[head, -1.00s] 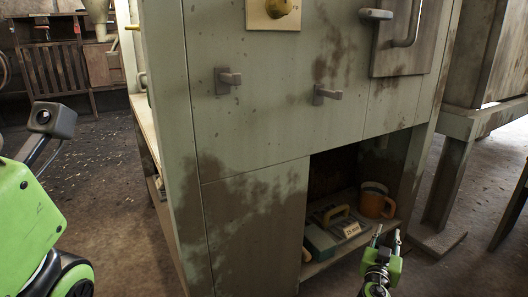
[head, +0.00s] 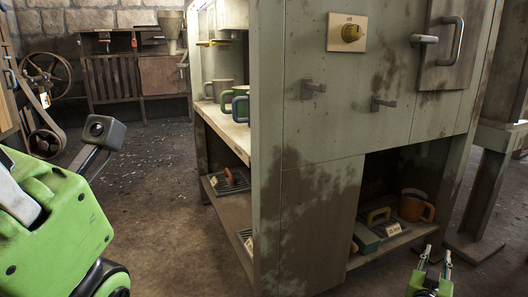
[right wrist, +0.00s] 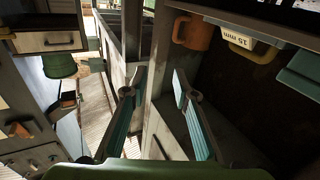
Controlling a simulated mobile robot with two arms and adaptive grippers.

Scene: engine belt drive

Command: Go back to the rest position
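My right gripper (head: 435,263) is low at the right of the head view, in front of the cabinet's open lower shelf. In the right wrist view its two fingers (right wrist: 158,100) stand apart with nothing between them, so it is open and empty. A green part of my left arm fills the left edge of the head view; the left gripper's fingers are not in view. The pale green cabinet (head: 320,130) stands in the middle and right of the head view.
The lower shelf holds an orange mug (head: 414,207) and a labelled box with a yellow handle (head: 378,216). Mugs (head: 238,104) stand on the cabinet's side counter. A belt and wheels (head: 45,100) are at the far left. The floor (head: 165,200) left of the cabinet is clear.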

